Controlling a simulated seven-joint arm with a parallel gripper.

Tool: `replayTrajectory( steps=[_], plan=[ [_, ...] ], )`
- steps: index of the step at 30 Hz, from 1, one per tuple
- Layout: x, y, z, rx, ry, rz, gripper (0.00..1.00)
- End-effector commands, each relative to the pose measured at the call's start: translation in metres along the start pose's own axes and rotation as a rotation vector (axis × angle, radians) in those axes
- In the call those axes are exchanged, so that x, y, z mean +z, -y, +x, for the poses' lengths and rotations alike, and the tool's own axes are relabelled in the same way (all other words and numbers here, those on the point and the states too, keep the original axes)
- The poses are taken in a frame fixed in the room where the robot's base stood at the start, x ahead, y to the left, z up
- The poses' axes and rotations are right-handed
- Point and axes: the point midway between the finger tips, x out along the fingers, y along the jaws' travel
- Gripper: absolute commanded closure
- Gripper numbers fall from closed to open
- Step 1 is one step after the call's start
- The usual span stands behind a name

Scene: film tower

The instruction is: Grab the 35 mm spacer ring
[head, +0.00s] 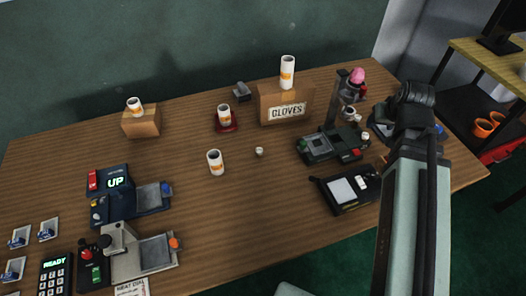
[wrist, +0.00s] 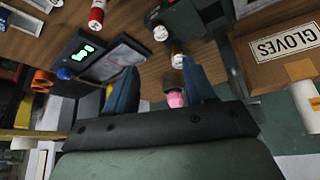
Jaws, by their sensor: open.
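I cannot read a 35 mm mark on anything. A small, short white ring-like piece (head: 259,151) stands alone on the wooden table in the head view. Taller white cylinders with orange labels stand on the table (head: 215,163), on a red base (head: 224,115), on a small cardboard box (head: 135,106) and on the GLOVES box (head: 288,73). In the wrist view my gripper (wrist: 160,82) has its two blue fingers wide apart with nothing held. Small pale cylinders (wrist: 160,33) (wrist: 178,61) show beyond the fingertips, and a pink-topped thing (wrist: 175,98) shows between the fingers.
The GLOVES box (head: 286,102) stands at the back right. Dark devices (head: 334,144) and a black tray device (head: 345,189) lie near my arm at the right. The UP device (head: 130,195) and a READY keypad (head: 56,272) are front left. The table's front middle is bare.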

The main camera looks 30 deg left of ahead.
Motion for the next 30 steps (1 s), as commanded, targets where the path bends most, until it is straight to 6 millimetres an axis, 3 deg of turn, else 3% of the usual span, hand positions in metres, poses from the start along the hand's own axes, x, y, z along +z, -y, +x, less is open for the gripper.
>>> replayTrajectory(
  steps=[21, 30],
  plan=[
    [-0.054, -0.001, -0.096, 0.000, -0.003, 0.000, 0.46],
    [-0.059, 0.057, -0.089, -0.116, 0.053, -0.318, 0.46]
  ],
)
